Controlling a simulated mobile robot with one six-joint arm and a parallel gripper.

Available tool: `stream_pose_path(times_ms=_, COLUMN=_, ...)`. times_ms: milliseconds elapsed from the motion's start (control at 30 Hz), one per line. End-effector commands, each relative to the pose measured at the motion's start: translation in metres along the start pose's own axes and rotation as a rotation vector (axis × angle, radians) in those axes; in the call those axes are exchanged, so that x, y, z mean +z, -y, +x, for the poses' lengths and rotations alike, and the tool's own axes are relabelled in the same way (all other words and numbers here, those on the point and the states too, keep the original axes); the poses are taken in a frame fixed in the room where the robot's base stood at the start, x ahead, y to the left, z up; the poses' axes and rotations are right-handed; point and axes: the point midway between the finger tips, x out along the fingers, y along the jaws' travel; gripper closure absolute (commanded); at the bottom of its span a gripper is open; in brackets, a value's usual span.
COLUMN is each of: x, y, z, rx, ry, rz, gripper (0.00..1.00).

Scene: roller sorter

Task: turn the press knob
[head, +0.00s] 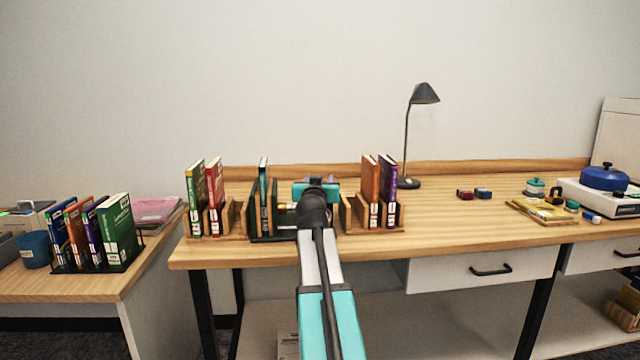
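My gripper (316,186) is over the middle of the long wooden desk, at the end of my teal and white arm. My own wrist and arm block most of the view of it, and its fingers cannot be made out. A dark stand (262,238) with wooden parts sits on the desk just left of my gripper, with one slim dark teal book (264,188) upright in it. I cannot make out a press knob; the right part of this stand is hidden behind my arm.
Wooden racks with upright books stand left (229,218) and right (348,214) of my arm. A black lamp (424,94) stands behind. Farther right are small blocks (465,194), a yellow pad (544,212) and a blue-topped device (604,178). A lower side table (95,288) holds more books.

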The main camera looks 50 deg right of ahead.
Motion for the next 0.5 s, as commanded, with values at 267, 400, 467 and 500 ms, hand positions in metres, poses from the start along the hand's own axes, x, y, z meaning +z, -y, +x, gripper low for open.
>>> stream_pose_path(times_ms=267, x=0.0040, y=0.0049, z=-0.0010, rx=0.006, ry=0.003, rz=0.007, gripper=0.78)
stream_pose_path(times_ms=400, x=0.0038, y=0.0045, z=-0.0009, rx=0.012, ry=0.002, rz=0.006, gripper=0.78)
stream_pose_path(times_ms=467, x=0.0037, y=0.0044, z=-0.0008, rx=0.016, ry=0.002, rz=0.006, gripper=0.78)
stream_pose_path(times_ms=500, x=0.0036, y=0.0042, z=-0.0008, rx=0.018, ry=0.001, rz=0.006, gripper=0.78)
